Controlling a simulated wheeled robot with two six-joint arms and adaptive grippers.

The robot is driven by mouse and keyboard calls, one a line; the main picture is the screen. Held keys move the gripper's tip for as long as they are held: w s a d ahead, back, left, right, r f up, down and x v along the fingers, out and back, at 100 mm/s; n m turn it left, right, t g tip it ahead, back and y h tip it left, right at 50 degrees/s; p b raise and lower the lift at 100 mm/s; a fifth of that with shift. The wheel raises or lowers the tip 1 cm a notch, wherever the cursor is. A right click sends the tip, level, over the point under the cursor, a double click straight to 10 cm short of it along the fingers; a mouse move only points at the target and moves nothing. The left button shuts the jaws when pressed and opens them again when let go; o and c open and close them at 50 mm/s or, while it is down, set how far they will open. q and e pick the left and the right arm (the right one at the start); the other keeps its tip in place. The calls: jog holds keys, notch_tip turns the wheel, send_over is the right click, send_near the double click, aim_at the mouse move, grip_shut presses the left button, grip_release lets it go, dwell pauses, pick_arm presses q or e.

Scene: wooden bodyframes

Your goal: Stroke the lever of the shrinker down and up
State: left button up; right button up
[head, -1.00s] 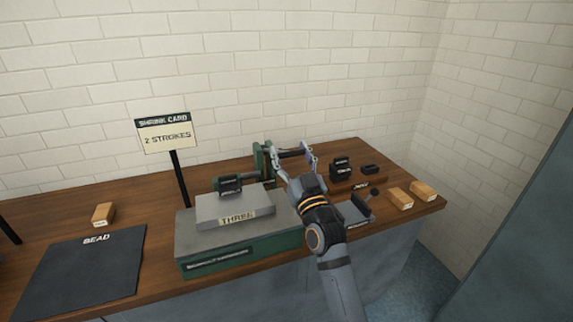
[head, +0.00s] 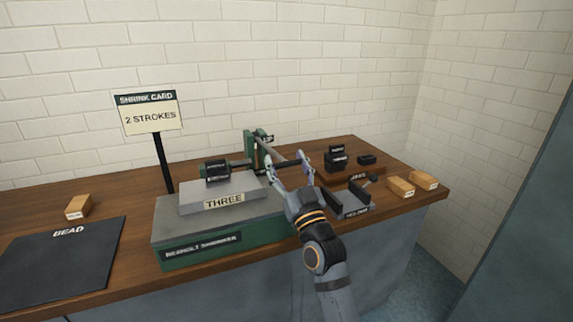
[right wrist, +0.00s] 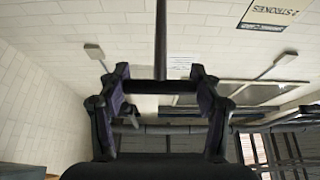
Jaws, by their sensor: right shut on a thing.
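The shrinker has a green-fronted base with a grey top (head: 205,250) and a green post (head: 251,150) at the back right. Its long lever (head: 268,147) runs from the post toward the front right, sloping down in the picture, and ends in a dark cross handle (head: 288,161). My right gripper (head: 287,164) is shut on this handle. In the right wrist view the dark handle bar (right wrist: 160,87) spans between the fingers, and the lever rod (right wrist: 161,40) extends away from it. My left gripper is not in view.
A grey block marked THREE (head: 224,202) lies on the base, with a black part (head: 216,172) behind. A card reading 2 STROKES (head: 150,117) stands at left. A black holder (head: 352,203), small black blocks (head: 336,160) and wooden blocks (head: 401,187) lie at right. A BEAD mat (head: 60,265) is front left.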

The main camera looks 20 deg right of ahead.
jog(key=shift+w+f, duration=0.1)
jog(key=shift+f, duration=0.3)
jog(key=o, duration=1.7)
jog(key=shift+r, duration=0.15)
jog(key=shift+s, duration=0.25)
jog(key=v, duration=0.7)
